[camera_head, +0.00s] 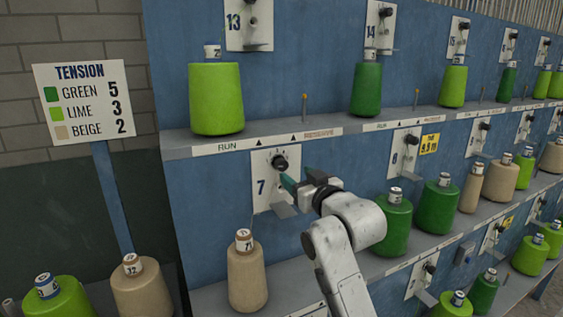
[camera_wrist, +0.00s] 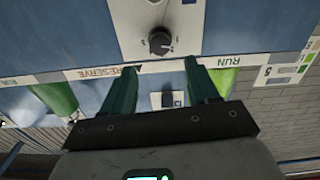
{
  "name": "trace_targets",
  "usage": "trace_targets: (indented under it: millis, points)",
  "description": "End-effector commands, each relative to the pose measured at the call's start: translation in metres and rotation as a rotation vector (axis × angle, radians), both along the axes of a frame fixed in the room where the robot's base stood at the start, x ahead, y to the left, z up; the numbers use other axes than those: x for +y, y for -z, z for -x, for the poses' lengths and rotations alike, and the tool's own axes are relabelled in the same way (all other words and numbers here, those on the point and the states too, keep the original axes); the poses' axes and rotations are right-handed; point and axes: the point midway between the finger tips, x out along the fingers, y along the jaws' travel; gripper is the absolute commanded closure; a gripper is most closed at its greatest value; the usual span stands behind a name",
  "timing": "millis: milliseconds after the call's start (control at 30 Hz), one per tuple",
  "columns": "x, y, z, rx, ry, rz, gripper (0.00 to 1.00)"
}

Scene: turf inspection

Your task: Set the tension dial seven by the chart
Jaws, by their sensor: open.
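Dial seven is a black knob (camera_head: 279,162) on a pale plate marked 7 (camera_head: 262,203). The knob (camera_wrist: 160,41) also shows in the upside-down wrist view, with a light pointer mark; its setting is too small to read. My gripper (camera_head: 296,178) is in front of the plate, green fingers open and empty. In the wrist view the gripper (camera_wrist: 161,66) has the knob beyond its fingertips, apart from them. The tension chart (camera_head: 88,101) reads green 5, lime 3, beige 2. A beige cone (camera_head: 247,276) stands below plate seven.
A blue rack with grey shelves (camera_head: 235,144) carries several green, lime and beige cones. Other dial plates, such as 13 (camera_head: 248,24) and 8 (camera_head: 404,153), flank this one. A thin peg stands on the shelf (camera_head: 304,107) above. A metal bracket juts below plate seven.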

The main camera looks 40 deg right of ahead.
Motion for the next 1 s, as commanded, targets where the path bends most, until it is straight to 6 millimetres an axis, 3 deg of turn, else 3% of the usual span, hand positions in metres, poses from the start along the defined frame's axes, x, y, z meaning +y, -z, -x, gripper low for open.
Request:
trace_targets:
  millis: [300,500,700,1000]
  points:
    - [-0.015,-0.002,-0.053,0.004,-0.001,0.001,0.41]
    - [-0.022,0.0,-0.078,0.005,-0.001,-0.001,0.41]
    - [-0.025,0.001,-0.089,0.004,-0.001,-0.001,0.41]
    - [-0.025,0.001,-0.09,0.003,-0.001,-0.002,0.41]
